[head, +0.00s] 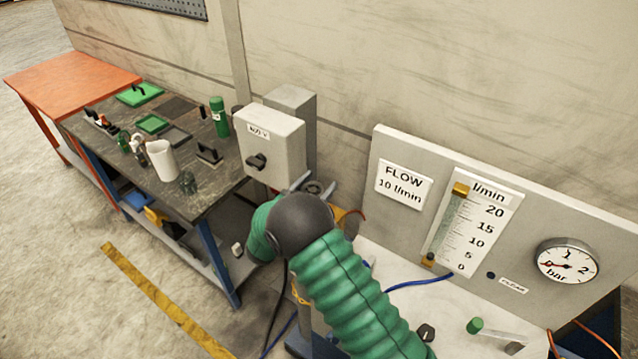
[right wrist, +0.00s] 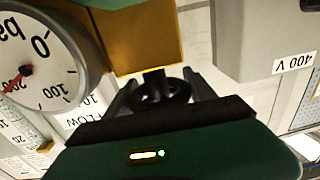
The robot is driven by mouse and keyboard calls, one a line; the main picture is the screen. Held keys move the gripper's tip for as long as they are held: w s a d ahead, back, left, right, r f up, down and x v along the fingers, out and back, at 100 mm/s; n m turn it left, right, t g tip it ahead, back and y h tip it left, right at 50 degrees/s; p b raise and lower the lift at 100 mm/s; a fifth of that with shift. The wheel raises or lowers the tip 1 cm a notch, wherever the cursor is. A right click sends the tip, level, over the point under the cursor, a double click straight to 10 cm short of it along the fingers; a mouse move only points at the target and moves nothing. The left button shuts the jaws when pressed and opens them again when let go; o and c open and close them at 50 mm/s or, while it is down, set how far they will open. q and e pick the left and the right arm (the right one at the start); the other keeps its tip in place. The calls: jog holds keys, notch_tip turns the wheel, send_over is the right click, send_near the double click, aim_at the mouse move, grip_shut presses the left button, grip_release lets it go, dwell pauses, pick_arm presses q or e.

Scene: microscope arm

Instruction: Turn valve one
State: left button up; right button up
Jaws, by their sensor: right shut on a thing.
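A small black handwheel (right wrist: 160,92) sits on a short stem in front of a brass-coloured block (right wrist: 140,40) in the right wrist view. My right gripper (right wrist: 162,97) has its two dark fingers on either side of the wheel and is shut on it. In the head view the right gripper (head: 318,188) is beyond my dark wrist, just right of the grey 400 V box. My green arm hides most of the valve there. No number on the valve can be read. My left gripper is not in view.
The 400 V box (head: 272,145) with a black knob stands close to the gripper. A large gauge (right wrist: 45,60) is beside the wheel. A flow panel (head: 395,250) with a flow tube (head: 447,225) and bar gauge (head: 566,263) is at right. A cluttered workbench (head: 225,190) is at left.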

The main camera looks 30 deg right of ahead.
jog(key=shift+w+a+r+n+t+y, duration=0.1)
jog(key=shift+w+n+t+y, duration=0.05)
jog(key=shift+n+t+y, duration=0.6)
jog(key=shift+w+r+n+t+y, duration=0.15)
jog(key=shift+n+t+y, duration=0.3)
jog(key=shift+t, duration=0.5)
jog(key=o, duration=1.4)
jog(key=shift+w+f, duration=0.15)
jog(key=shift+f, duration=0.1)
jog(key=b+v, duration=0.4)
jog(key=v, duration=1.2)
jog(key=shift+s+a+f, duration=0.2)
jog(key=shift+a+f, duration=0.05)
jog(key=shift+a, duration=0.1)
